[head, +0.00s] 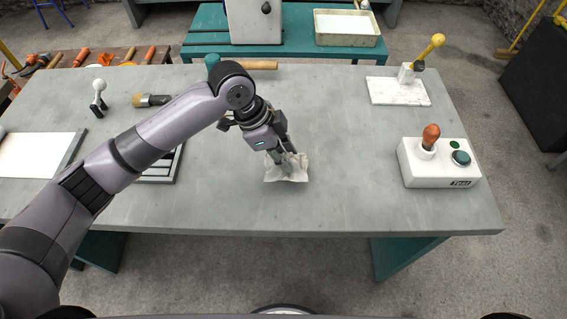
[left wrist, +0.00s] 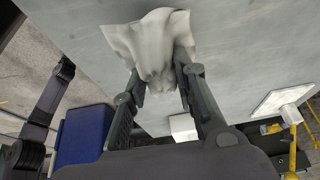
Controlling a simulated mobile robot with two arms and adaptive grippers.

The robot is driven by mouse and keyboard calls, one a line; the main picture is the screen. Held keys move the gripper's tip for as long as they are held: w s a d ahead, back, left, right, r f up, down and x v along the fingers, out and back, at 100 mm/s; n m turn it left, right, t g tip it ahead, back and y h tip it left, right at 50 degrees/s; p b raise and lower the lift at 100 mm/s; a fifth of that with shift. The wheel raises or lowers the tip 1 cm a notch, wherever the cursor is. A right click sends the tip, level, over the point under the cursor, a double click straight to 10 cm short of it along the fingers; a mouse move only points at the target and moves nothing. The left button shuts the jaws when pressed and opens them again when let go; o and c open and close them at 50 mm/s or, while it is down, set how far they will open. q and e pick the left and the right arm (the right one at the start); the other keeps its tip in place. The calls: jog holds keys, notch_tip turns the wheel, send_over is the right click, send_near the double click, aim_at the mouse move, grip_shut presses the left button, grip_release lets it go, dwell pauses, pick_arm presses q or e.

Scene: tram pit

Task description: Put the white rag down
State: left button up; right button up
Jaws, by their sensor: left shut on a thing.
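The white rag (head: 288,171) is a crumpled cloth at the middle of the grey workbench (head: 340,205), near its front edge. My left gripper (head: 284,153) reaches down to it from the upper left and is shut on it. In the left wrist view the rag (left wrist: 150,42) is bunched between the two fingers of my left gripper (left wrist: 162,82), its edges spread out against the grey top. I cannot tell whether the rag rests fully on the bench. My right gripper is not in view.
A white box with an orange bulb (head: 438,163) stands at the right. A white plate with a yellow-knobbed lever (head: 398,91) is behind it. A brush (head: 151,100), a slotted tray (head: 162,166) and a white sheet (head: 38,155) lie at the left. The bench right of the rag is clear.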

pick_arm(q)
jog(key=shift+f+p, duration=0.3)
jog(key=shift+f, duration=1.9)
jog(key=o, duration=1)
jog(key=shift+f, duration=0.1)
jog(key=shift+r, duration=0.25)
jog(key=b+v, duration=0.1)
jog(key=v, duration=1)
jog(key=shift+a+r+b, duration=0.2)
jog(key=shift+r+b, duration=0.1)
jog(key=shift+r, duration=0.05)
